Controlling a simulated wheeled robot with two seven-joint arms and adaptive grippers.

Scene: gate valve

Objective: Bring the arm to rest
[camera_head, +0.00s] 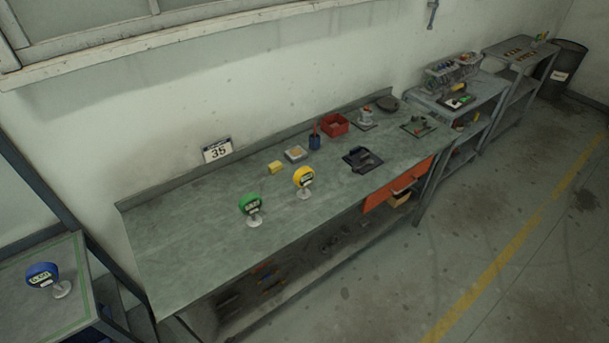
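Neither of my arms nor grippers shows in the head view. A gate valve cannot be made out for certain; a small grey-white device (366,116) stands on a dark plate toward the far end of the long workbench (190,240). A green round gauge (250,204) and a yellow round gauge (303,177) stand on white bases near the bench's front edge. A blue round gauge (42,275) stands on a separate table (22,312) at the lower left.
The bench also holds a yellow block (275,167), a red bin (334,125), a blue cup (314,141) and a black tray (362,159). More shelved tables and a dark barrel (562,70) stand beyond. The floor at right is clear.

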